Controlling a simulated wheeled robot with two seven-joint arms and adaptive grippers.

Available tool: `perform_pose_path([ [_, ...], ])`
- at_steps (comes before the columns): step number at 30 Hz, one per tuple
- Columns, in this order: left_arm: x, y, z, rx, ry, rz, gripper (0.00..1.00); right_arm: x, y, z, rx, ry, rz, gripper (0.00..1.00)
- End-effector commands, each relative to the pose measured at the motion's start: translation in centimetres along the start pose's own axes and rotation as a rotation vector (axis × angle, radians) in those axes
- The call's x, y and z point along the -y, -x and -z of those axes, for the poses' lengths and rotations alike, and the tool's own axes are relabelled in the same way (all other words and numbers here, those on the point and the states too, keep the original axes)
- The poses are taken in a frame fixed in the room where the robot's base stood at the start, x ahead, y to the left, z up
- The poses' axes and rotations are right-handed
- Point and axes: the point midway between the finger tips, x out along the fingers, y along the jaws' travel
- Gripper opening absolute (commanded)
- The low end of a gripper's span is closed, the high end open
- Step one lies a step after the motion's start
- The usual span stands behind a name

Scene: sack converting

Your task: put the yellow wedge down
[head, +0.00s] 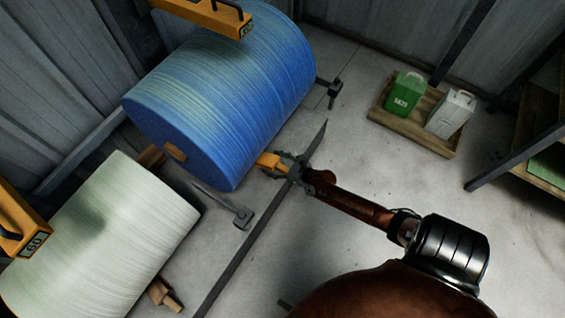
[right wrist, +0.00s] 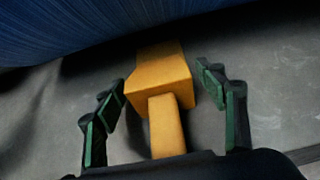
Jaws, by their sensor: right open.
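The yellow wedge (right wrist: 160,80) is an orange-yellow block with a narrower handle, seen between the fingers in the right wrist view. It also shows in the head view (head: 267,160), on the floor at the lower right side of the blue roll (head: 228,90). My right gripper (right wrist: 164,88) is open around the wedge, with a gap between the block and each green-padded finger. In the head view the right gripper (head: 283,167) reaches in from the lower right. Whether the wedge touches the roll is unclear. My left gripper is not in view.
A pale roll (head: 100,240) lies at the lower left. A wooden tray (head: 405,125) holds a green can (head: 402,92) and a white can (head: 450,113).

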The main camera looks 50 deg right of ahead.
Motion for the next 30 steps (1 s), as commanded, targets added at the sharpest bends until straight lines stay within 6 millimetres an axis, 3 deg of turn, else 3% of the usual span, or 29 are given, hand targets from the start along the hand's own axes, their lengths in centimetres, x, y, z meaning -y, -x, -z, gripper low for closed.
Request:
perform_pose_path([
  [1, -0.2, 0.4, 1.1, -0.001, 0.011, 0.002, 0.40, 0.0, 0.5, -0.3, 0.001, 0.000, 0.000, 0.65],
  [9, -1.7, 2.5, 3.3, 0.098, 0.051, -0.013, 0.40, 0.0, 5.7, -0.7, 0.003, 0.002, 0.000, 0.65],
  [15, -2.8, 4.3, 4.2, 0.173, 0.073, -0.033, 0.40, 0.0, 9.6, -0.5, 0.002, 0.002, 0.000, 0.65],
  [18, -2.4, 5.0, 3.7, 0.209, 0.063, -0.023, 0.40, 0.0, 10.9, -0.3, 0.002, 0.002, 0.000, 0.65],
  [30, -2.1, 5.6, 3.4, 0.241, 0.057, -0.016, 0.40, -0.4, 12.2, 0.2, -0.005, 0.020, -0.007, 0.65],
])
